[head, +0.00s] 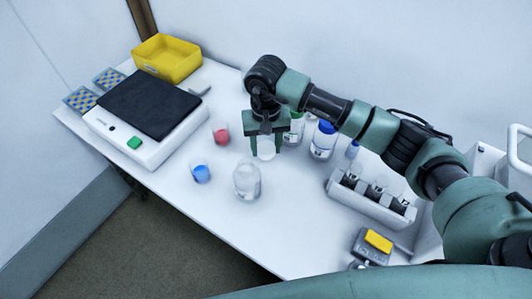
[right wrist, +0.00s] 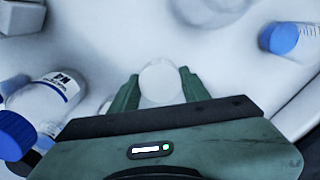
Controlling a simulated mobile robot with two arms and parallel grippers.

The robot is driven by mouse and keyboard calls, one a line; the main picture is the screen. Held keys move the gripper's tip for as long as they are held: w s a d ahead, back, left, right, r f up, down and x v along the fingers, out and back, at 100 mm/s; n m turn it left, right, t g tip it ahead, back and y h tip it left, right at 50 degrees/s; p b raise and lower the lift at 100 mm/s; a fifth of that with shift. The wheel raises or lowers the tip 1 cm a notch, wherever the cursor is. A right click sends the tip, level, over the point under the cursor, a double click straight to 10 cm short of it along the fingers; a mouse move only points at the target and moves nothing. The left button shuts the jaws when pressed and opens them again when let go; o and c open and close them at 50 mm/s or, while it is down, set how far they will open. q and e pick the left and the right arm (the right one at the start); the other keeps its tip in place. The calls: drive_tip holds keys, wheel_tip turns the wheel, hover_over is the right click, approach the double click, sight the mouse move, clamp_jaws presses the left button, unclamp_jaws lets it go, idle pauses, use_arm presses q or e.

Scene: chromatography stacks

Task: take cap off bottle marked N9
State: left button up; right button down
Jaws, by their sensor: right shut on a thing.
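My right gripper (head: 265,148) points down over the middle of the table, its fingers closed on a white round cap (head: 266,152). In the right wrist view the cap (right wrist: 160,83) is a pale disc between the green fingertips (right wrist: 160,90). A clear bottle (head: 247,182) stands just in front and to the left of the gripper; I see no coloured cap on it. A blue-capped bottle (head: 322,142) and a green-capped bottle (head: 294,130) stand to the right. I cannot read N9 on any label. My left gripper is out of view.
Beakers with red (head: 220,132) and blue (head: 201,173) liquid stand left of the gripper. A balance (head: 160,145) and yellow bin (head: 167,58) are farther left. A rack of vials (head: 365,205) and a grey device with a yellow top (head: 377,242) lie right. The front-centre table is clear.

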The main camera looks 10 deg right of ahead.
sight(266, 162)
wheel_tip(266, 162, down, 4)
drive_tip(key=shift+f+p, duration=0.1)
drive_tip(key=shift+p, duration=0.2)
drive_tip(key=shift+f, duration=0.2)
drive_tip(key=c, duration=0.7)
unclamp_jaws()
drive_tip(key=shift+r, duration=0.2)
wheel_tip(266, 162, up, 12)
drive_tip(key=shift+r+b, duration=0.1)
drive_tip(key=shift+b, duration=1.05)
